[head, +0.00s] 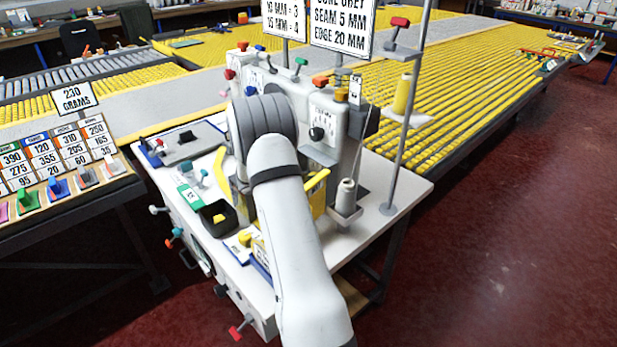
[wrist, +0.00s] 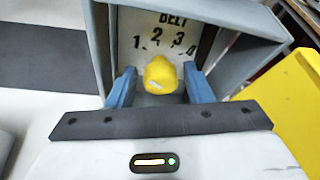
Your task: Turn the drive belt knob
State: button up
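The drive belt knob is a yellow knob (wrist: 161,80) in the wrist view, with a small pale mark on its front. It stands before a white dial plate (wrist: 172,22) printed BELT with the numbers 1 to 4, inside a grey box-like recess. My gripper (wrist: 160,70) has its two blue fingers on either side of the knob. A gap shows between each finger and the knob, so the gripper is open and not holding it. In the head view my arm hides the gripper and this knob.
Grey walls (wrist: 103,45) of the recess stand close to both fingers. A yellow part (wrist: 288,100) is at the right in the wrist view. In the head view, a thread stand pole (head: 408,130) with a thread cone (head: 346,196) rises right of my arm.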

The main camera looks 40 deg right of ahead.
jog(key=c, duration=0.8)
jog(key=shift+f+m+t+b, duration=0.2)
jog(key=shift+m+t+b, duration=0.1)
jog(key=shift+b, duration=0.75)
jog(key=m+b, duration=0.1)
jog(key=b, duration=0.1)
jog(key=t+b, duration=0.1)
jog(key=b, duration=0.2)
jog(key=shift+s+f+m, duration=0.1)
jog(key=shift+s+m, duration=0.1)
jog(key=shift+m, duration=0.2)
jog(key=m+t+b, duration=0.1)
jog(key=b, duration=0.4)
jog(key=shift+s+m, duration=0.15)
jog(key=shift+m, duration=0.15)
jog(key=shift+r+t+b, duration=0.2)
jog(key=shift+t+b, duration=0.2)
jog(key=shift+b, duration=0.4)
jog(key=shift+r+m, duration=0.1)
jog(key=shift+m, duration=0.2)
